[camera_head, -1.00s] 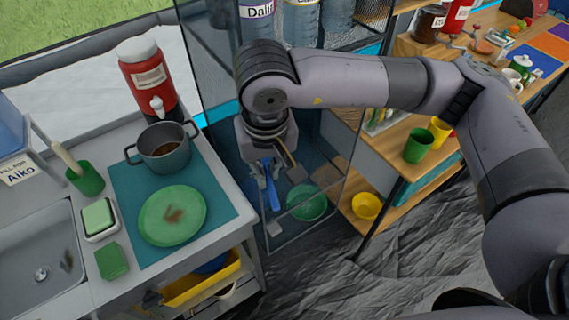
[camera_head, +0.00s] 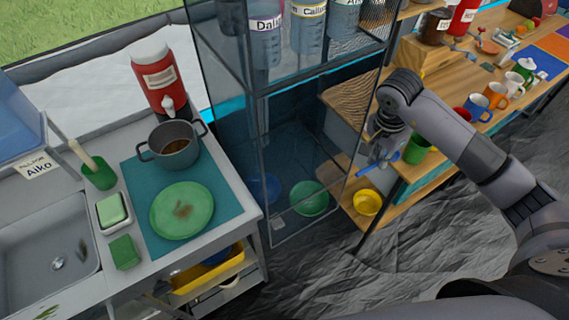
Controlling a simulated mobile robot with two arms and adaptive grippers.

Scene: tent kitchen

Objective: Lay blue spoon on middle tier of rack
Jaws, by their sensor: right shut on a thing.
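My right gripper (camera_head: 382,158) is shut on the blue spoon (camera_head: 366,169), whose blue part sticks out below the fingers toward the lower left. The gripper covers the rest of the spoon. They are in front of the left end of the wooden rack (camera_head: 345,128). A green cup (camera_head: 416,150) stands just right of the gripper, and a yellow bowl (camera_head: 367,202) sits on a lower tier below it. I cannot tell whether the spoon touches a tier. My left gripper is not in view.
A mesh-and-glass cabinet (camera_head: 262,92) with bottles above and a green bowl (camera_head: 309,198) below stands left of the gripper. Several mugs line the right wooden surface. The counter at left holds a pot (camera_head: 174,147) and a green plate (camera_head: 182,210).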

